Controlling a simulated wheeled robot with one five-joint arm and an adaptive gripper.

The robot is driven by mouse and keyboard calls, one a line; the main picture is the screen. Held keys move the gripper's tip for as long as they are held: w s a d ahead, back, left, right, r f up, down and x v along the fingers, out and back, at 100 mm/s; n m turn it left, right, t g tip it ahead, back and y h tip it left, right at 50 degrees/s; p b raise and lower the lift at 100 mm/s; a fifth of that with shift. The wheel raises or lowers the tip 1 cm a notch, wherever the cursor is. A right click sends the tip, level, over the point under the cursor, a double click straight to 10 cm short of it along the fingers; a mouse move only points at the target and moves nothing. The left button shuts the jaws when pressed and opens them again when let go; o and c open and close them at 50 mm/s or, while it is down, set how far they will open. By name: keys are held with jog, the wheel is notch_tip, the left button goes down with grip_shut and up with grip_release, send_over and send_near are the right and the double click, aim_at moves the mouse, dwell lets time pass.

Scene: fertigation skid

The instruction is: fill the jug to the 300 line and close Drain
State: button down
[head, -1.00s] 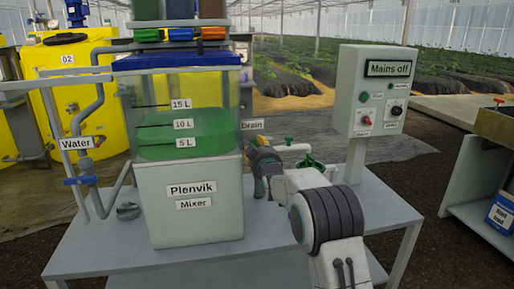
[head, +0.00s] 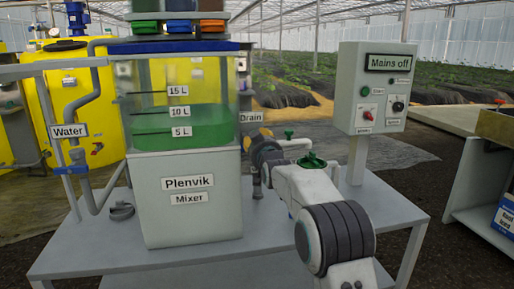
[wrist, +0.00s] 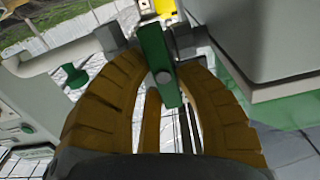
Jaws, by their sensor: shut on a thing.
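My gripper (head: 262,150) is at that side, close to the tank's wall. In the wrist view my gripper's brown fingers (wrist: 165,75) are shut on a green lever (wrist: 158,62), which appears to be the Drain handle. The lever runs nearly upright in that picture. The valve body is partly hidden by the fingers. I cannot make out the jug or its 300 line in either view.
A white pipe with a green tap (head: 289,134) and a green handwheel (head: 312,161) lie right of my gripper. A control box (head: 375,90) reading "Mains off" stands on a post. A Water pipe (head: 68,131) is at left. The bench's front right (head: 395,210) is clear.

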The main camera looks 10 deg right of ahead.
jog(key=shift+a+r, duration=0.1)
jog(key=shift+r, duration=0.2)
jog(key=c, duration=1.2)
grip_release()
jog(key=shift+c, duration=0.2)
jog(key=o, duration=0.3)
jog(key=shift+f, duration=0.2)
jog(key=shift+s, duration=0.1)
jog(key=s, duration=1.1)
jog(key=shift+s, duration=0.4)
